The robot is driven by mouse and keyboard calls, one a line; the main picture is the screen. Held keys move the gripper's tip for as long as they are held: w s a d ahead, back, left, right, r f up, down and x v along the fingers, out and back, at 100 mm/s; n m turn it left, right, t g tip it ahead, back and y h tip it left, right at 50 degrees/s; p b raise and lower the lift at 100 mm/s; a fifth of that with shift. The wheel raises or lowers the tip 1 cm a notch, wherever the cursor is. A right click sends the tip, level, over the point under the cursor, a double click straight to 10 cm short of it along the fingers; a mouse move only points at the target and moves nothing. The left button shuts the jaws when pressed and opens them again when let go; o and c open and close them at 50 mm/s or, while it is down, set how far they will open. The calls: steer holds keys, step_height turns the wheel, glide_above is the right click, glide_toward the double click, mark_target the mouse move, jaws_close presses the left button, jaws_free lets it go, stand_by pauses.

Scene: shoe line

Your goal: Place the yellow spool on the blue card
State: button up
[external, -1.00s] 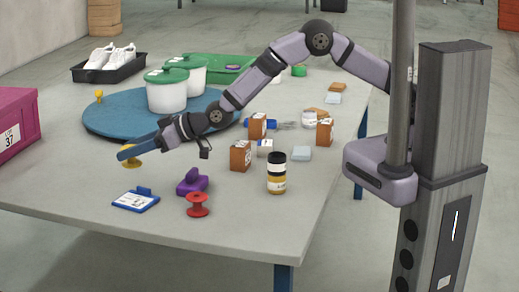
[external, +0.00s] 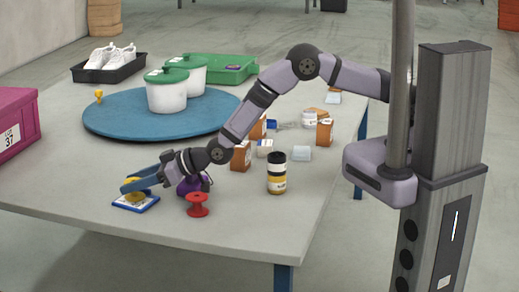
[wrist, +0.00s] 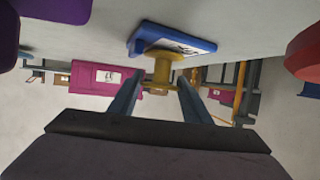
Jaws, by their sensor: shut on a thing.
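The yellow spool (external: 134,197) is between the fingers of my gripper (external: 138,185), which is shut on it. In the wrist view the spool (wrist: 162,68) shows between the two fingers (wrist: 157,97), with one flange toward the blue card (wrist: 205,46). In the external view the blue card (external: 148,205) lies flat on the table under the spool, partly covered by it and the fingers. The spool is over the card or on it; I cannot tell whether they touch.
A red spool (external: 197,205) stands right of the card. A purple object (external: 187,187) is close by, partly hidden by my wrist. A blue round platform (external: 120,127) is behind. The table's front left is clear.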

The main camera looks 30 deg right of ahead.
steer(key=shift+f, duration=0.2)
steer(key=shift+f, duration=0.1)
steer(key=o, duration=1)
steer(key=shift+r, duration=0.3)
steer(key=shift+p+v, duration=0.35)
steer(key=shift+v, duration=5.65)
steer(key=shift+f, duration=0.2)
